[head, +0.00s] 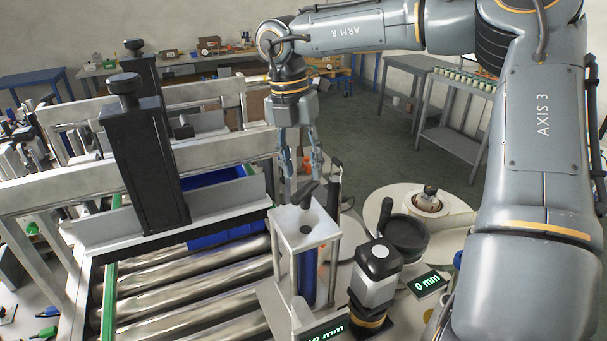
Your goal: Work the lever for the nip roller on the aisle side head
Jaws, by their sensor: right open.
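A blue nip roller (307,277) stands upright inside the bracket, beside the conveyor rollers. My right gripper (303,176) points down just above and behind the lever in the picture, with its two fingers apart and nothing seen between them. The lever's tip overlaps the fingertips in this view, so I cannot tell whether they touch. My left gripper is not in view.
A tall black column (150,165) stands left. Conveyor rollers (190,300) run in front. Open floor (385,150) lies behind my right gripper.

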